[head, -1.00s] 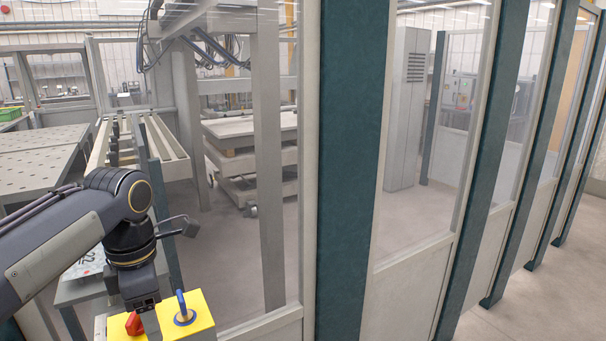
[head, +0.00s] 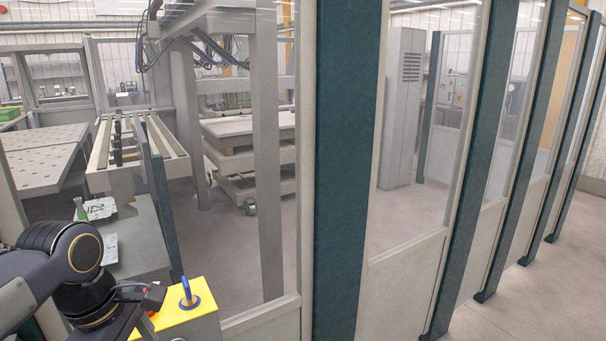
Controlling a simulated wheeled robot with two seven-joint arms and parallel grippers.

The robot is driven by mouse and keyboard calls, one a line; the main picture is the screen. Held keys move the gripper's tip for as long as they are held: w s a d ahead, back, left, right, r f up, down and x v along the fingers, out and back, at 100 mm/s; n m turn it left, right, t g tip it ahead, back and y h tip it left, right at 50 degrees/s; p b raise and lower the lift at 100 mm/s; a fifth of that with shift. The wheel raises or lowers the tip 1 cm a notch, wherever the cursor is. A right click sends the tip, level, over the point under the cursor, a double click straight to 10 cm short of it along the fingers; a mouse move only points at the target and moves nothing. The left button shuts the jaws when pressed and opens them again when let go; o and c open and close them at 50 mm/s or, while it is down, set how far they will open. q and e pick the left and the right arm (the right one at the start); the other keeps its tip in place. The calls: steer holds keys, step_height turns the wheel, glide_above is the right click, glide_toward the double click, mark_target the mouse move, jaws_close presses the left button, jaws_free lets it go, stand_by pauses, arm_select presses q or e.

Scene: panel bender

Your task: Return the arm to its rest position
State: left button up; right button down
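My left arm comes in from the lower left in the head view, bent at its wrist. The forearm and wrist are beside a yellow control box (head: 196,321), which has a blue key-like switch (head: 187,291) on top. A small part of a red knob (head: 152,313) shows beside my wrist. My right arm and gripper are not in the picture.
A fence of teal posts (head: 348,170) and clear panels runs along the right. A perforated table (head: 45,165) stands further left. Grey floor (head: 540,290) is free at the right.

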arm_select(q)
steer(key=s+d+f+m+t+h, duration=0.2)
steer(key=s+d+f+m+t, duration=0.2)
steer(key=s+f+m, duration=0.6)
steer(key=s+m, duration=0.1)
steer(key=m, duration=0.4)
steer(key=shift+s, duration=0.2)
steer(key=shift+d+f, duration=0.1)
